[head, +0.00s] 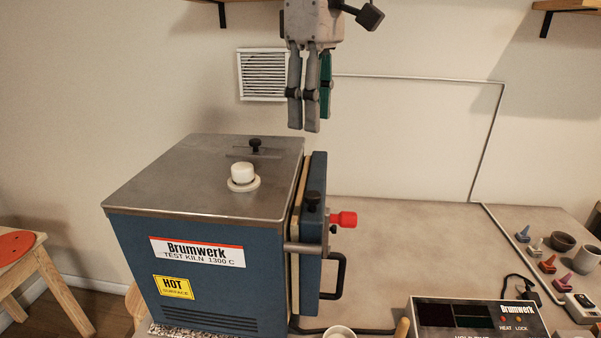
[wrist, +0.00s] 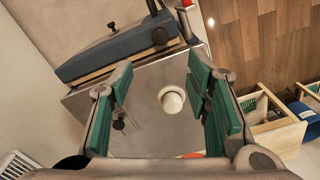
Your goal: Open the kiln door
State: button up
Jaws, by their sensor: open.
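The kiln (head: 200,262) is a blue box with a steel top, standing on the table. Its door (head: 313,240) is on the right side and looks closed or nearly so against the body. The door carries a black bar handle (head: 339,277) and a red-tipped latch (head: 343,219). My gripper (head: 310,128) hangs open and empty above the kiln's back right, pointing down and touching nothing. In the wrist view its green-padded fingers (wrist: 165,110) are apart, with the kiln top and white plug (wrist: 171,99) below and the door (wrist: 115,47) at upper left.
Small coloured cones and cups (head: 563,243) lie on the right. A small white cup (head: 340,331) stands near the front. The table (head: 410,235) right of the door is mostly clear.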

aim_at(313, 194)
notch_tip(313, 194, down, 14)
jog(key=shift+r+p, duration=0.2)
jog(key=shift+p, duration=0.1)
dwell(0.3)
grip_shut()
